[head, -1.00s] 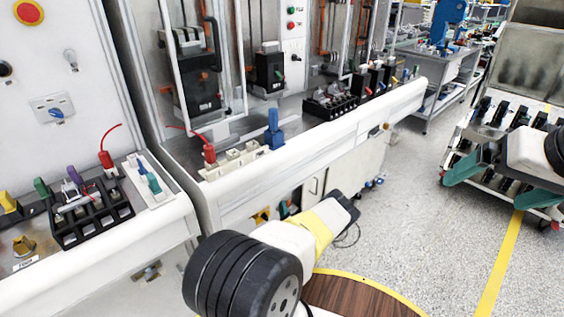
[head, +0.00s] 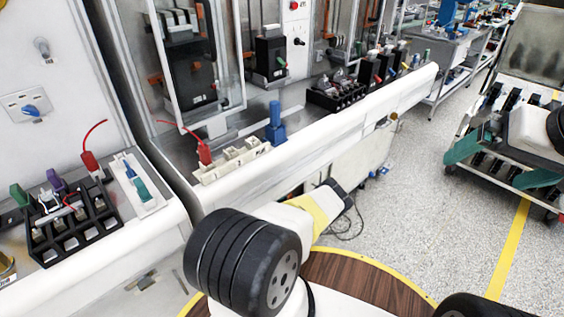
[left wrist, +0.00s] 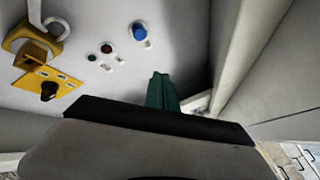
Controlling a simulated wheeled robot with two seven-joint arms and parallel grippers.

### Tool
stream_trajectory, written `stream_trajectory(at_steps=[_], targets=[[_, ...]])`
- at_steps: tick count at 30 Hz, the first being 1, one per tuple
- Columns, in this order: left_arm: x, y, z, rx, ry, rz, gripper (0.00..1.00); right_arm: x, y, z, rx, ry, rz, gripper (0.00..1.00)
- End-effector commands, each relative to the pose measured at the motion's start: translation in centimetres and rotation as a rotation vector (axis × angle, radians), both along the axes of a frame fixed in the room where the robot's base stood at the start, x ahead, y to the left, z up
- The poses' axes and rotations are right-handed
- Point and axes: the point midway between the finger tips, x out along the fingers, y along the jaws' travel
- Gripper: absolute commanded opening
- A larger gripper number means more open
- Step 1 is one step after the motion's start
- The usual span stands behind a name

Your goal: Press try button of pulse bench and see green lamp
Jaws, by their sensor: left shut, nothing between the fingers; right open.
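In the left wrist view a panel face carries a blue round button (left wrist: 139,31). Beside it are a small dark red round piece (left wrist: 106,48) and a small dark green one (left wrist: 92,57), neither looking lit. Their labels are too small to read, so I cannot tell which is the try button. My left gripper (left wrist: 160,92) is shut and empty, its green fingers pointing toward the panel below the blue button; I cannot tell whether they touch it. In the head view the left fingertips are hidden. My right gripper (head: 500,165) is open and empty, its green fingers in front of the rack.
Benches (head: 330,140) with plugs and black breaker blocks (head: 335,93) run along the left. A rack (head: 530,50) stands right. Open floor (head: 420,210) lies between.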

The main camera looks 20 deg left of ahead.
Motion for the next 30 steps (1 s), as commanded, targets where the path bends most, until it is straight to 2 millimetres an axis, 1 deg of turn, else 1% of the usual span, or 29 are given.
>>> stream_trajectory(at_steps=[1, 6, 14, 20, 30], targets=[[0.2, 0.7, 0.0, 0.000, 0.000, 0.003, 0.00, 0.0, 0.0, 0.0, 0.000, 0.000, 0.000, 1.00], [1.2, 3.1, 0.0, -0.001, -0.001, 0.002, 0.00, 0.0, 0.0, 0.0, 0.000, 0.000, 0.000, 1.00], [2.3, 5.9, 0.0, 0.000, 0.000, 0.001, 0.00, 0.0, 0.0, 0.0, 0.000, 0.000, 0.000, 1.00], [2.7, 6.7, -0.1, 0.000, 0.002, 0.001, 0.00, 0.0, 0.0, 0.0, 0.000, 0.000, 0.000, 1.00], [2.8, 6.8, -0.1, 0.000, 0.002, 0.000, 0.00, 0.0, 0.0, 0.0, 0.000, 0.000, 0.000, 1.00]])
